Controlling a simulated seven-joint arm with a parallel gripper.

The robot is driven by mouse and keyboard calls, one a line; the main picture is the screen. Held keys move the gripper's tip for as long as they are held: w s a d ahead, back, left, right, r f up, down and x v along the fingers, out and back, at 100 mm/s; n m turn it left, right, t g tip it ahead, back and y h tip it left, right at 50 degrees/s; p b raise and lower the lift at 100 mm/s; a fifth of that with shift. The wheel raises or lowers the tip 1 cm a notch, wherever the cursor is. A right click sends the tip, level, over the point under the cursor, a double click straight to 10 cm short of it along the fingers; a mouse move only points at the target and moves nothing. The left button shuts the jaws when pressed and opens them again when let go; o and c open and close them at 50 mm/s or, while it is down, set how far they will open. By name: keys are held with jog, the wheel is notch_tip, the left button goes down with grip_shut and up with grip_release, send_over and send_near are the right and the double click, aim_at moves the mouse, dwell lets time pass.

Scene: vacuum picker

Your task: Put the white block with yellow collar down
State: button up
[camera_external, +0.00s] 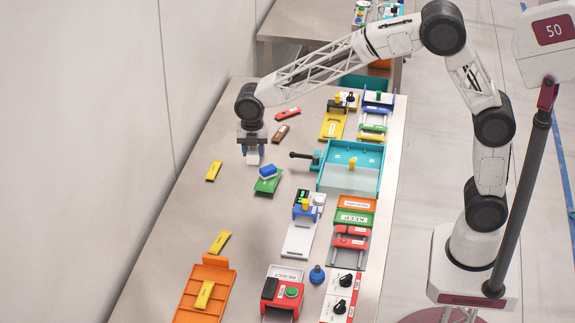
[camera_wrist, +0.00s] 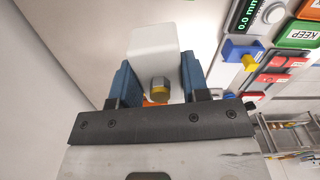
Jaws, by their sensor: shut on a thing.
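My gripper (camera_external: 252,148) is over the left, far part of the grey table (camera_external: 235,215) and points down. It is shut on the white block with yellow collar (camera_external: 253,158), whose lower end shows just below the fingers. In the wrist view the white block (camera_wrist: 153,42) sits between the two blue fingers, and its yellow collar (camera_wrist: 160,88) shows near the palm. I cannot tell whether the block touches the table.
A green tray with a blue block (camera_external: 268,173) lies just below and right of my gripper. Yellow bars (camera_external: 214,170), a brown bar (camera_external: 281,133) and a red bar (camera_external: 288,114) lie around it. A teal bin (camera_external: 350,178) stands to the right. Bare table lies lower left.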

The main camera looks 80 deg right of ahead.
jog(key=w+d+m, duration=0.1)
jog(key=w+d, duration=0.7)
jog(key=d, duration=0.4)
jog(key=m, duration=0.1)
send_over(235, 139)
notch_tip(235, 139, down, 4)
jog(key=f, duration=0.1)
jog(key=shift+f, duration=0.1)
jog(key=shift+f, duration=2.55)
jog(key=shift+f, duration=2.45)
jog(key=shift+f, duration=0.2)
